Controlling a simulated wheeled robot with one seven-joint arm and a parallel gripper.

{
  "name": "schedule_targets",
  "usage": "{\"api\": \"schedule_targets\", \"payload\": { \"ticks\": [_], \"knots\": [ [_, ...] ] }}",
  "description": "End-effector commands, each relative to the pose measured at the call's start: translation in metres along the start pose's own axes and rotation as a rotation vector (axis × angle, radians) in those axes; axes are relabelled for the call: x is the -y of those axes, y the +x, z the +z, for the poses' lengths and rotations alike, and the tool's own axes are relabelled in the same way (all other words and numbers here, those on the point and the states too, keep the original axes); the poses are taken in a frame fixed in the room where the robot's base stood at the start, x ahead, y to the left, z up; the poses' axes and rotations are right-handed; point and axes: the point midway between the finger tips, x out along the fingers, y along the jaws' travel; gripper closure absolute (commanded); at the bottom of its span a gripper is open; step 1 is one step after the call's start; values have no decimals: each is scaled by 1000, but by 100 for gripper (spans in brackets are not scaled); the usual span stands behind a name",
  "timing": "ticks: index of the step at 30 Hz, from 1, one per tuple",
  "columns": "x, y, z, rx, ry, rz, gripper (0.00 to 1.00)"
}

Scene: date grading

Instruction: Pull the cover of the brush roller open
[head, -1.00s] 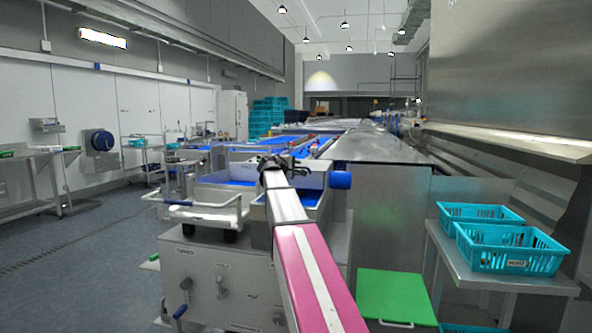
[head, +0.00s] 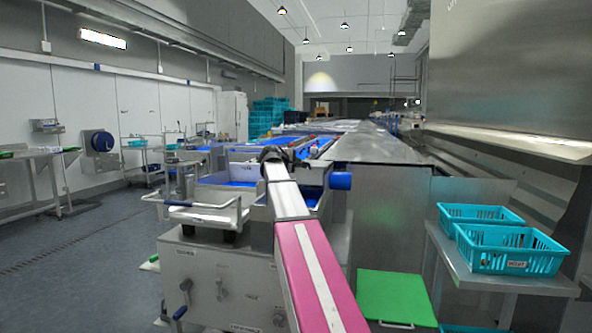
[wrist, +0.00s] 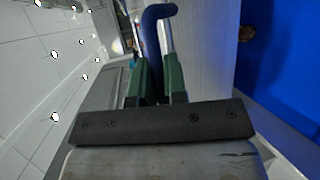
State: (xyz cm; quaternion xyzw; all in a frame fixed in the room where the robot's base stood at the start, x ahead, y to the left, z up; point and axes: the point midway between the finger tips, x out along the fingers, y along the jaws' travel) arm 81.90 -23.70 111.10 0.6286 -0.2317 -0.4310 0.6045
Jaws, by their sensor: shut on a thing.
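My gripper (wrist: 158,72) has two green fingers, close together, in the wrist view. They are shut on a blue handle (wrist: 151,28), which bends at its top and runs down between them. A bright metal rod shows beside the handle. A pale brushed metal panel (wrist: 205,50) lies just right of the fingers; I cannot tell whether it is the roller's cover. In the head view my gripper (head: 277,154) is a small dark shape at the far end of my arm, over the metal machine. The brush roller itself is not clearly visible, and the grip is hidden there.
The left floor is clear.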

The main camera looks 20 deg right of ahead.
Motion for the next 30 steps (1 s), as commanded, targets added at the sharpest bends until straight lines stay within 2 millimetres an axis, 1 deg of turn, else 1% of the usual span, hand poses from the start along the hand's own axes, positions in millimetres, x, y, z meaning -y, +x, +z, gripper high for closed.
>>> {"api": "schedule_targets", "payload": {
  "ticks": [1,5,10,14,18,21,25,30],
  "knots": [
    [-12,0,-1,1,-6,-17,100],
    [-38,-1,-1,1,-33,-87,100],
    [-78,0,-3,2,-79,-196,100],
    [-111,5,-5,2,-118,-290,100],
    [-148,14,-9,2,-162,-396,100],
    [-171,20,-12,3,-193,-466,100],
    [-197,32,-16,4,-228,-551,100],
    [-229,48,-23,3,-228,-551,100]
  ]
}}
